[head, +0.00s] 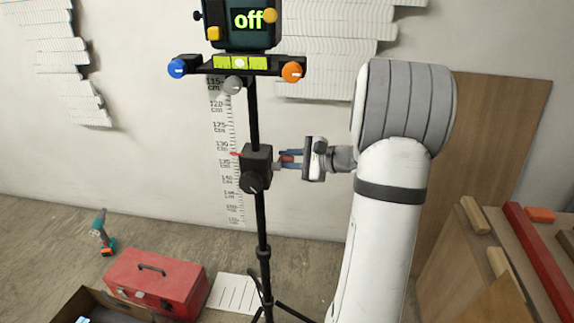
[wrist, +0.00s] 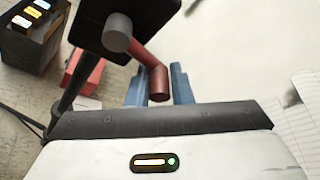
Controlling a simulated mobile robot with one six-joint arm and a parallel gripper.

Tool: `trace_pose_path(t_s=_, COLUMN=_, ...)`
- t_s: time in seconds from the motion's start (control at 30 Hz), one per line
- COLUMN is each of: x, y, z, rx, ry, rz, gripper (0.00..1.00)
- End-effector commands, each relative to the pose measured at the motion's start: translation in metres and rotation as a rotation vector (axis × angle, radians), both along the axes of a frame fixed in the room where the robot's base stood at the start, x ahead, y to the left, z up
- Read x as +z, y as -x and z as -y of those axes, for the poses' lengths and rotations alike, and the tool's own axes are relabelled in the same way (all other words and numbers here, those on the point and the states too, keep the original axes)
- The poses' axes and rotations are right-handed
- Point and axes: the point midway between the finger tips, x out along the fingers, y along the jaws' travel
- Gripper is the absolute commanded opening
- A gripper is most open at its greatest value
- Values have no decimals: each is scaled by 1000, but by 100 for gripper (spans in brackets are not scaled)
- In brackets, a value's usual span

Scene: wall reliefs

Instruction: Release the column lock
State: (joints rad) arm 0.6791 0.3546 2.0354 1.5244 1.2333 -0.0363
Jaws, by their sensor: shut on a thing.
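A black column (head: 253,112) on a tripod carries a dark block (head: 257,160) with a round dark knob (head: 251,183) on its front. A red lever (head: 286,158) sticks out from the block's right side. My gripper (head: 291,159) reaches in from the right. Its blue fingers (wrist: 159,88) stand either side of the lever's end, shut on it. At the column's top a device (head: 240,25) reads "off".
A bar with a blue knob (head: 178,68), an orange knob (head: 292,71) and a green level vial (head: 239,62) sits below the device. A scale (head: 229,185) hangs on the wall behind. A red toolbox (head: 157,282) and a drill (head: 102,232) are on the floor.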

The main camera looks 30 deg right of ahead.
Motion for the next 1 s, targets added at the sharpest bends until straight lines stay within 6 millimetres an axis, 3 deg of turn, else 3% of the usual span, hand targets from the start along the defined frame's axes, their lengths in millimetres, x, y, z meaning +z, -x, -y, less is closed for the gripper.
trace_pose_path(t_s=0.3, x=6, y=-1, z=0, rx=0, ry=98, rz=150, gripper=0)
trace_pose_path(t_s=0.77, x=13, y=-1, z=0, rx=2, ry=118, rz=179, gripper=0)
trace_pose_path(t_s=0.8, x=13, y=-1, z=0, rx=2, ry=118, rz=179, gripper=22)
trace_pose_path(t_s=1.0, x=13, y=-1, z=-1, rx=2, ry=119, rz=178, gripper=38)
